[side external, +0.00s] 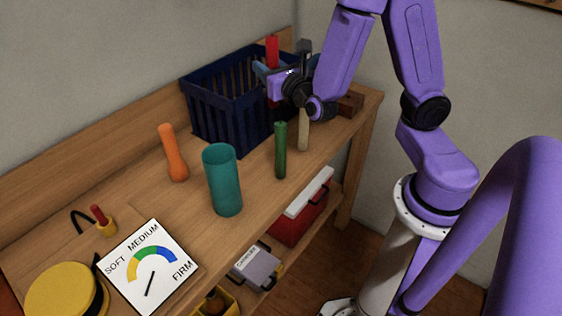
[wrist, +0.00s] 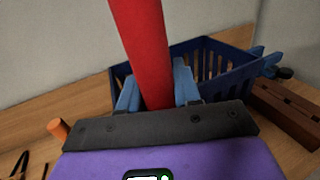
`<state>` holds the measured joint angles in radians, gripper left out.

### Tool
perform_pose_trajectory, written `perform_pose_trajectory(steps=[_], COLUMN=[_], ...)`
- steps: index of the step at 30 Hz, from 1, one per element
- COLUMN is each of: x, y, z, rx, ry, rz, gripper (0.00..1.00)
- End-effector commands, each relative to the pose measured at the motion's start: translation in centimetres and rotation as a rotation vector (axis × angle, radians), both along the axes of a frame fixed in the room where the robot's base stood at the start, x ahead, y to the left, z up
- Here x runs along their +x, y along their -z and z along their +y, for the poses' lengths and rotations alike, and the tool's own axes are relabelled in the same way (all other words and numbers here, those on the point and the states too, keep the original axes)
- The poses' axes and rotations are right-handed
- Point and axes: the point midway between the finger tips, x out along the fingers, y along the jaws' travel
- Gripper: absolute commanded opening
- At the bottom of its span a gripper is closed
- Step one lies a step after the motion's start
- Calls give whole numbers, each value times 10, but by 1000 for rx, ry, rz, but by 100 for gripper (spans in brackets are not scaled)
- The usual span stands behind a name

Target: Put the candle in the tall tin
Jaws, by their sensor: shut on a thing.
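A red candle (side external: 272,50) stands roughly upright in my gripper (side external: 273,74), by the blue basket's right side. In the wrist view, the candle (wrist: 146,48) passes between the blue fingers of my gripper (wrist: 158,88), which is shut on it. Its lower end is partly hidden in both views. The tall tin (side external: 223,182), a teal cylinder, stands upright on the bench, to the left and nearer the camera than my gripper. I cannot see inside it. It does not show in the wrist view.
The dark blue basket (side external: 212,118) stands behind. A green stick (side external: 280,150), a pale stick (side external: 304,132) and an orange bottle-shaped thing (side external: 173,154) stand upright around the tin. A dial card (side external: 148,267) and a yellow round tin (side external: 62,290) are at front left. A brown wooden block (wrist: 286,112) is at right.

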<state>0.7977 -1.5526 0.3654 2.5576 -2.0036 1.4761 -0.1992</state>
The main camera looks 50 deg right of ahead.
Motion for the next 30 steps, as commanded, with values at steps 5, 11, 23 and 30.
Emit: perform_pose_trajectory(steps=[5, 11, 23, 30], x=[6, 8, -1, -2], y=[20, 27, 39, 44], z=[17, 31, 109, 126], rx=[-3, -3, -3, 1], ry=[-56, -120, -527, -610], rz=[1, -3, -7, -3], gripper=[0, 0, 0, 0])
